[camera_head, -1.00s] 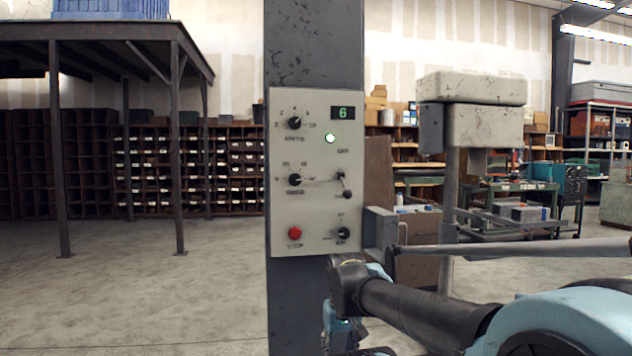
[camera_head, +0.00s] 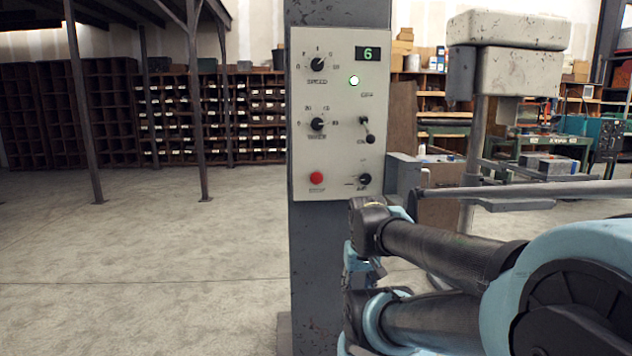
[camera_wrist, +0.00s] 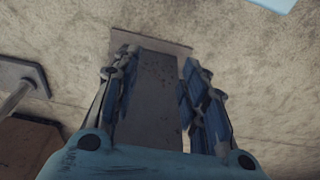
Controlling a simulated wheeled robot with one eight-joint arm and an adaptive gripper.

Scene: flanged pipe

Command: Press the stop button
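The red stop button (camera_head: 316,178) is at the lower left of the pale control panel (camera_head: 338,150) on a dark upright post. A label is under it, too blurred to read surely. In the head view my folded arm is right of and below the panel. In the wrist view my gripper (camera_wrist: 157,60) is open, its two blue-and-dark fingers apart with nothing between them. It looks down along the dark post (camera_wrist: 160,100) to the floor, and the button is not in that view. Nothing touches the button.
The panel also has a green display (camera_head: 368,53) reading 6, a lit round lamp (camera_head: 354,80), two dials on the left, a lever switch (camera_head: 366,130) and a lower-right knob (camera_head: 364,179). A grey pipe (camera_head: 540,190) runs at right. Floor left of the post is clear.

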